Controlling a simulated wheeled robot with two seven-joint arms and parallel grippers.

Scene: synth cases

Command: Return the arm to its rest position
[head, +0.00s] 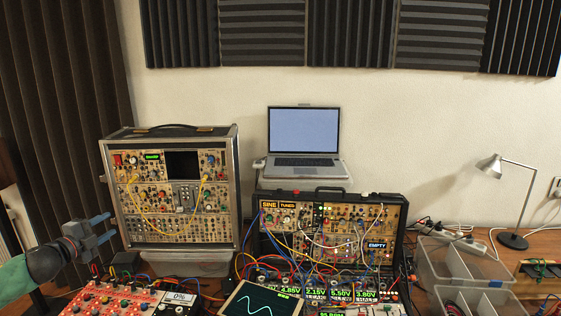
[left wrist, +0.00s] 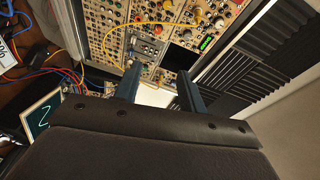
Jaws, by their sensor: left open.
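My left gripper (head: 104,229) is at the left of the head view, in front of the lower left corner of the tall synth case (head: 180,190). Its two blue-grey fingers are apart, with nothing seen between them. In the left wrist view the fingers (left wrist: 158,90) are also spread, with the synth panel (left wrist: 150,35) and a yellow patch cable beyond them. I cannot tell the exact gap between fingers and case. My left arm (head: 40,264) comes in from the left edge. My right gripper is in neither view.
A lower synth case (head: 335,235) with many cables stands in the middle, a laptop (head: 305,140) behind it. A red panel (head: 125,300) lies front left. Clear bins (head: 465,270) and a desk lamp (head: 500,185) are at the right. A dark curtain (head: 65,100) hangs at left.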

